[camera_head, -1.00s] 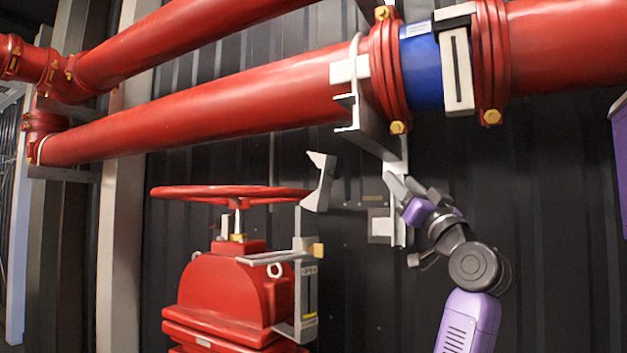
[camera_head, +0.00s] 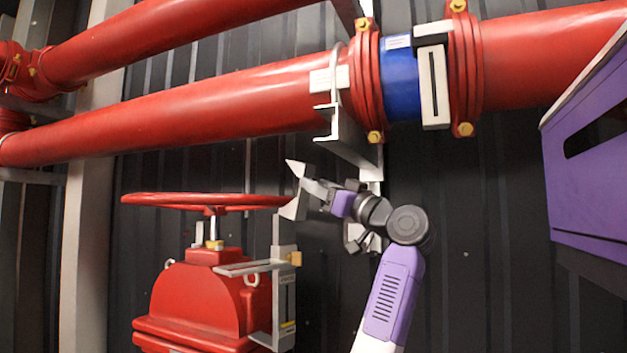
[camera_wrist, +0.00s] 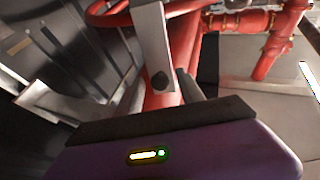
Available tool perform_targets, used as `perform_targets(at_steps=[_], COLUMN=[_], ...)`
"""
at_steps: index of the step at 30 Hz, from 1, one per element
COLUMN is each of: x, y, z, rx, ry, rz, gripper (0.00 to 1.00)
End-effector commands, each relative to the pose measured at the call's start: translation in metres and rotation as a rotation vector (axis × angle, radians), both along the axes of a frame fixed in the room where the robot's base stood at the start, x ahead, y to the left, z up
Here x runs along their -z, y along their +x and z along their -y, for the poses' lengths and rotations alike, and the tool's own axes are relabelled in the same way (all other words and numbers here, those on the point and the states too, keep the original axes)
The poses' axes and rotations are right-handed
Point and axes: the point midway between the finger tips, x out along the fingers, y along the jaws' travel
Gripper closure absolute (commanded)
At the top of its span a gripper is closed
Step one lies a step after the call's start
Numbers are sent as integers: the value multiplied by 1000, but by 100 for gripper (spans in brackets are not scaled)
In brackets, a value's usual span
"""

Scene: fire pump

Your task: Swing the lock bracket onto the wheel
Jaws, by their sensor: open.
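The red handwheel (camera_head: 205,199) lies flat on top of the red valve (camera_head: 200,295). The grey lock bracket (camera_head: 283,240) stands on the valve's right side. Its angled upper plate (camera_head: 293,209) is at the wheel's right rim; I cannot tell whether they touch. My gripper (camera_head: 313,190) is open at the right of this plate and partly covers it. Contact is unclear. In the wrist view a grey bracket strip (camera_wrist: 154,45) with a dark round bolt runs down in front of the red wheel (camera_wrist: 110,14).
A thick red pipe (camera_head: 200,110) with a blue section (camera_head: 401,85) runs above my arm. A grey pipe support (camera_head: 350,145) hangs close above my gripper. A dark ribbed wall (camera_head: 500,220) is behind. A purple panel (camera_head: 590,190) is at the right.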

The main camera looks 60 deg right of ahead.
Motion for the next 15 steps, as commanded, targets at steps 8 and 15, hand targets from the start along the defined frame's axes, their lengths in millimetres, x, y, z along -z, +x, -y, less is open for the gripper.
perform_targets(at_steps=[8,15], x=[-8,-7], y=[17,17], z=[6,6], rx=[2,2], ry=[1,0], rz=[0,1], gripper=[54,56])
